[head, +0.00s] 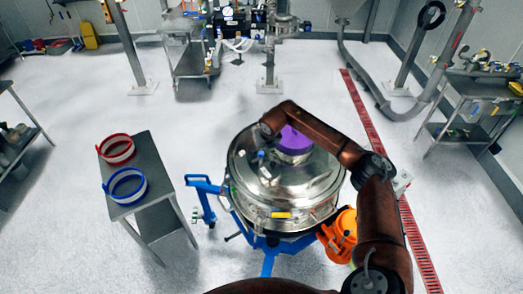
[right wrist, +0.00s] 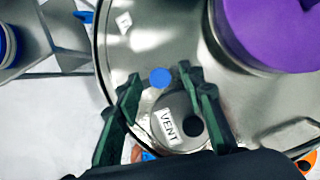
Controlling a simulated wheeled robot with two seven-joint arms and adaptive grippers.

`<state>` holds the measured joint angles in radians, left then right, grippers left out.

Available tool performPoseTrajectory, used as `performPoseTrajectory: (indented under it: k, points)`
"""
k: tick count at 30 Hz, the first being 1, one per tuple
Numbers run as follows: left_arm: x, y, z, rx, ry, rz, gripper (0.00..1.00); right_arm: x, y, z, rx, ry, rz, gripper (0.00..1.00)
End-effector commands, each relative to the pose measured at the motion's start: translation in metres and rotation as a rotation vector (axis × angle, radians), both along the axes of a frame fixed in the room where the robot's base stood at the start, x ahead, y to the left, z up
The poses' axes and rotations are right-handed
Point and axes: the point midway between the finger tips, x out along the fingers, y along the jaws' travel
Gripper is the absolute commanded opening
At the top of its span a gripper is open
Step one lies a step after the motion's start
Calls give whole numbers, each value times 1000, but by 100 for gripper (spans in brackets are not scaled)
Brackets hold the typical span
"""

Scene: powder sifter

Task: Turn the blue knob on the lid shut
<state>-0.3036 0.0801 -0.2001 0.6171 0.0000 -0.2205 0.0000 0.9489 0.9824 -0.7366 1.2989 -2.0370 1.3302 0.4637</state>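The round steel lid (head: 312,185) of the sifter lies at the middle of the head view. The blue knob (right wrist: 160,77) shows in the right wrist view beside a round steel fitting labelled VENT (right wrist: 169,126). My right gripper (right wrist: 163,73) is open, its two dark green fingers one on each side of the knob, with gaps visible on both sides. How far the fingertips are above the knob I cannot tell. A purple cap (head: 294,140) stands on the lid and also shows in the right wrist view (right wrist: 272,32). My left gripper is out of view.
A blue wheeled frame (head: 204,186) carries the sifter, with an orange unit (head: 341,236) at its right. A small steel table (head: 152,180) to the left holds a red ring (head: 117,149) and a blue ring (head: 125,186). The floor around is mostly clear.

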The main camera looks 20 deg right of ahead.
Motion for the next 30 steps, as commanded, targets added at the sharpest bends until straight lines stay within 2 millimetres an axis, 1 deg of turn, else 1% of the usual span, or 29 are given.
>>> performPoseTrajectory:
  k: [3, 11, 26, 30]
  points:
    - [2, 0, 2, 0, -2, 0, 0, 2, -1, -5, -1, 0, -1, 36]
    - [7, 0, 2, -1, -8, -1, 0, 2, -1, -7, 0, -1, -1, 35]
    - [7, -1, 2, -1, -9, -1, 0, 2, -1, -6, 0, -1, -1, 1]
    - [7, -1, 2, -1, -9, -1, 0, 2, -1, -6, 0, -1, -1, 0]
